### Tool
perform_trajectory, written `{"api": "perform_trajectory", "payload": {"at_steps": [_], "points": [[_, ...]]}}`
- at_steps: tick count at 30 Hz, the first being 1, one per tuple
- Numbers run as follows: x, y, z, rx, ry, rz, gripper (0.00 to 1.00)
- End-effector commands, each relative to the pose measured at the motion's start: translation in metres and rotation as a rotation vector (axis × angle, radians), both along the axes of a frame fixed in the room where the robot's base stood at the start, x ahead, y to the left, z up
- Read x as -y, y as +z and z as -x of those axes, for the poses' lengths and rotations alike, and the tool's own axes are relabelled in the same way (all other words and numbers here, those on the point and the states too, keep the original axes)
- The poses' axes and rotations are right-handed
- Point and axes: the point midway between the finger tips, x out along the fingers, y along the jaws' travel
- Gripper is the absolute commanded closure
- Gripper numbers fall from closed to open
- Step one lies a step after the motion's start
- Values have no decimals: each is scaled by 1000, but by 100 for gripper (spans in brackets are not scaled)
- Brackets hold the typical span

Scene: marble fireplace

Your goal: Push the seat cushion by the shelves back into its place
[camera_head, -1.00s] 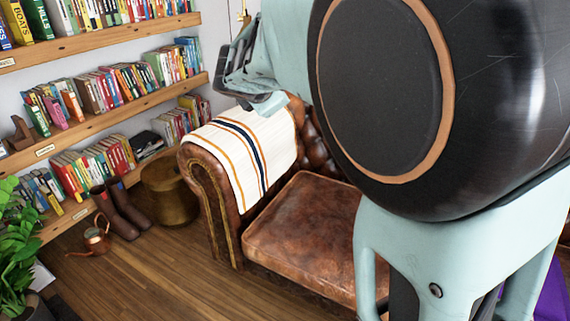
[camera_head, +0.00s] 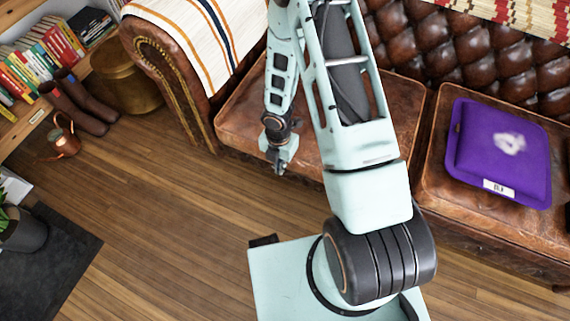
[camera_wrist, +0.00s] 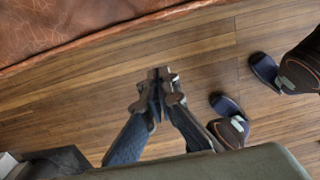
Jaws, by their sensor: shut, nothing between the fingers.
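The seat cushion by the shelves (camera_head: 238,112) is brown, worn leather and lies at the left end of the sofa, beside the armrest (camera_head: 150,62). My arm hides its middle and much of its right part. My gripper (camera_head: 280,168) is low, just in front of the cushion's front edge, pointing down with its fingers together and empty. Whether it touches the cushion cannot be told. In the wrist view, the closed fingertips (camera_wrist: 160,76) are over the wooden floor, and brown leather (camera_wrist: 70,28) crosses the upper left, apart from them in the picture.
A purple cushion (camera_head: 500,150) lies on the right seat. A striped throw (camera_head: 195,35) covers the armrest. Boots (camera_head: 75,105), a copper watering can (camera_head: 62,138) and a brass pot (camera_head: 125,80) stand at left. Floor (camera_head: 150,220) before the sofa is clear.

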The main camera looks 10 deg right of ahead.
Motion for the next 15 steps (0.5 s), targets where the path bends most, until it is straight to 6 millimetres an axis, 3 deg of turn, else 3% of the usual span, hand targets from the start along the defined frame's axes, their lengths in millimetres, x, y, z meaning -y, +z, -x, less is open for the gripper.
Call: {"api": "perform_trajectory", "payload": {"at_steps": [5, 15], "points": [[0, -24, 2, -4, 1, 0, 100], [0, -99, 1, -2, 1, 1, 100]]}}
